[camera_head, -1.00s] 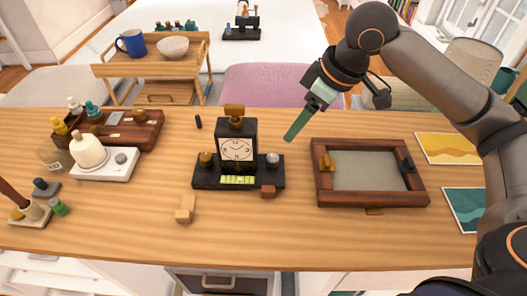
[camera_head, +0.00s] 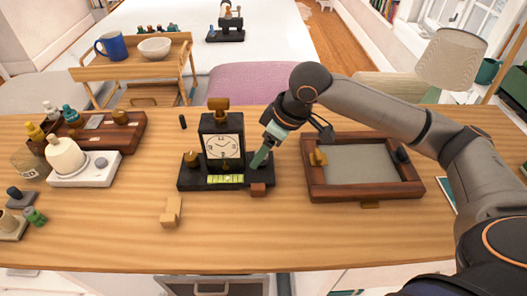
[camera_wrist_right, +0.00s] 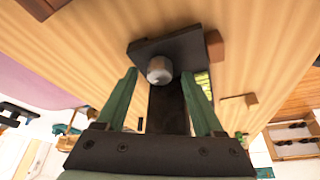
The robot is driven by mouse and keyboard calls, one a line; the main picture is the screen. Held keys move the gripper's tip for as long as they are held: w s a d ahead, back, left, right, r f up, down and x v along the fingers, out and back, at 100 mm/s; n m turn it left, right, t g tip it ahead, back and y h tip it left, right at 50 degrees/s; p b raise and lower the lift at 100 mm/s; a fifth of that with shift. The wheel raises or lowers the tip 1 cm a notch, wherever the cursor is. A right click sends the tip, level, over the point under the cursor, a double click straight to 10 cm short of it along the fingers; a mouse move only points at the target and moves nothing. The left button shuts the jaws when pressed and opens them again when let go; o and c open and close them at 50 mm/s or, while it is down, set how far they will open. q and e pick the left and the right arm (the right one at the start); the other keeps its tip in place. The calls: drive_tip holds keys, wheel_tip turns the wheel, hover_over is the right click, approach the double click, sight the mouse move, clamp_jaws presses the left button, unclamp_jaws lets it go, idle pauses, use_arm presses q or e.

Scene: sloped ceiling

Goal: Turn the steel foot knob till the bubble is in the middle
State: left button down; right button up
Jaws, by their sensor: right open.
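The black clock (camera_head: 222,135) with a white dial stands on a dark base (camera_head: 205,184). A yellow-green level vial (camera_head: 226,179) lies along the base's front; its bubble is too small to place. A brass knob (camera_head: 191,159) is on the base's left end. The steel knob (camera_wrist_right: 159,69) shows in the right wrist view, on the base's other end; in the head view my gripper hides it. My right gripper (camera_head: 258,162) is open above that end. In the wrist view its green fingertips (camera_wrist_right: 158,74) are on either side of the knob, with gaps visible. My left gripper is out of view.
A reddish-brown block (camera_head: 258,189) is at the base's front right corner. A wooden-framed tray (camera_head: 310,180) lies right of my gripper. A small wooden block (camera_head: 171,211) sits in front. A white device (camera_head: 85,176) is at left. The front middle of the table is clear.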

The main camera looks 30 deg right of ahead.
drive_tip(key=shift+w+f, duration=0.1)
drive_tip(key=shift+f, duration=0.15)
clamp_jaws()
idle(0.5)
